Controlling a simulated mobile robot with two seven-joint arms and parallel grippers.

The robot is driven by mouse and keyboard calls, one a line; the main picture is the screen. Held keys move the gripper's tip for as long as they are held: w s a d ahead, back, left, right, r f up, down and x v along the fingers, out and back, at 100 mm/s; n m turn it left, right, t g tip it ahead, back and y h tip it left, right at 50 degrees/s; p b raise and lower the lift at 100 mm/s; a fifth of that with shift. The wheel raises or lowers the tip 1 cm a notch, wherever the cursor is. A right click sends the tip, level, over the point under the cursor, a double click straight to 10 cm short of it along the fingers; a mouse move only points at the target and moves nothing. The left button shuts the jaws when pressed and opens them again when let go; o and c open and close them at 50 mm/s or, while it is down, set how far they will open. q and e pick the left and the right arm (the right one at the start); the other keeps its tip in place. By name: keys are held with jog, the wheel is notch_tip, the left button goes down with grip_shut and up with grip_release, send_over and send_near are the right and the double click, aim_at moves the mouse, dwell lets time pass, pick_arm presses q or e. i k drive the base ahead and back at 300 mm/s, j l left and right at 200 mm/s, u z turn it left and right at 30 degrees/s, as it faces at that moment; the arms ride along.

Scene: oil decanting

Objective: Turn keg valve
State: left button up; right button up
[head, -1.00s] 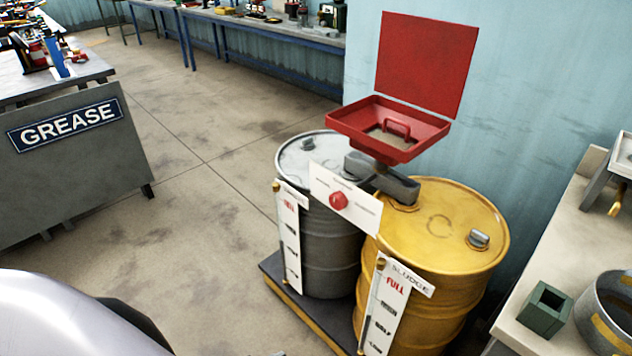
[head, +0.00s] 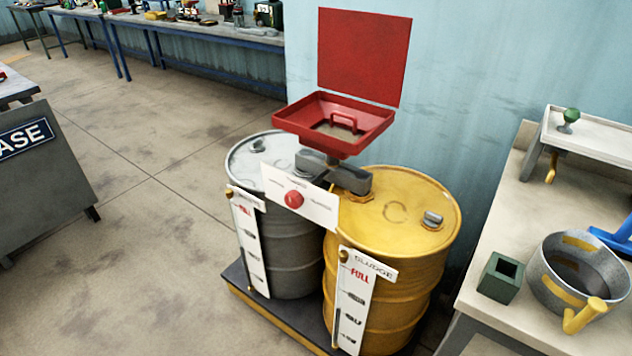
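Two kegs stand side by side on a low dark pallet (head: 245,281) with a yellow edge. The left keg (head: 295,247) is grey and the right keg (head: 415,200) is yellow, with a gauge strip marked SLUDGE (head: 375,265). A round red valve knob (head: 294,199) sits on a white plate (head: 319,211) in front of the grey pipe fitting (head: 345,178) that bridges the keg tops. A red funnel tray (head: 338,143) with a raised red lid (head: 362,58) is above it. Neither of my grippers is in view.
A bench at the right holds a grey pot (head: 560,290) with a yellow handle, a green square cup (head: 500,278) and a white stand (head: 590,141). A grey GREASE cabinet (head: 40,190) is at the left. Open floor (head: 150,260) lies between it and the kegs.

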aim_at(294, 199)
jog(key=i+j+z, duration=0.1)
jog(key=z, duration=0.25)
jog(key=i+j+z, duration=0.1)
jog(key=z, duration=0.25)
jog(key=j+z, duration=0.3)
jog(key=i+l, duration=0.05)
